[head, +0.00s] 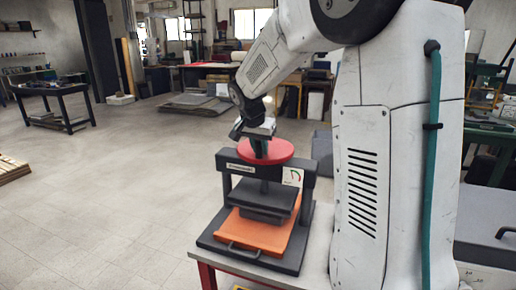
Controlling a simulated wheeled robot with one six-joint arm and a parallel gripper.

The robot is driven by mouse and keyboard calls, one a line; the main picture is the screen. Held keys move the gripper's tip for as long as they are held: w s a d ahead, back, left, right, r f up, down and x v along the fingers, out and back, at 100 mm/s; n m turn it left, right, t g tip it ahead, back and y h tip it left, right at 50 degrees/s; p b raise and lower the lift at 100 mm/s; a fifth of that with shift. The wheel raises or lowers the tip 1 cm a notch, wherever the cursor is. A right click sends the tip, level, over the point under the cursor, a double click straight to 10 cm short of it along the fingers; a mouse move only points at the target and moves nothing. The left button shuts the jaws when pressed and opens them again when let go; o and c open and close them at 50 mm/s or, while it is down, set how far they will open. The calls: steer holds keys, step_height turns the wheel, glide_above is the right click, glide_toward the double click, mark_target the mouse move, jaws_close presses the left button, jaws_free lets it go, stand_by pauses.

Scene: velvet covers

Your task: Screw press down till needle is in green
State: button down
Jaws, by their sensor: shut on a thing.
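The screw press (226,196) stands on a small bench in the head view, with a dark frame and base. Its red round handwheel (281,156) lies flat on top. The dark pressing plate (264,198) hangs above an orange tray (243,229) with a front handle; whether it touches what is beneath is unclear. The gauge (292,177) is a white dial with green and red marks at the right of the crossbar; its needle is too small to read. My gripper (261,143) points down at the wheel's centre and is shut on the handwheel's knob, which is mostly hidden.
The bench top (317,250) has a grey surface and red legs. My own white column fills the right side. A dark table (55,90) stands far left, and flat sheets (198,103) lie on the floor behind.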

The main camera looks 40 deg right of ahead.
steer(key=shift+w, duration=0.1)
steer(key=c, duration=1.3)
jaws_free()
steer(key=shift+o, duration=0.2)
steer(key=v, duration=0.8)
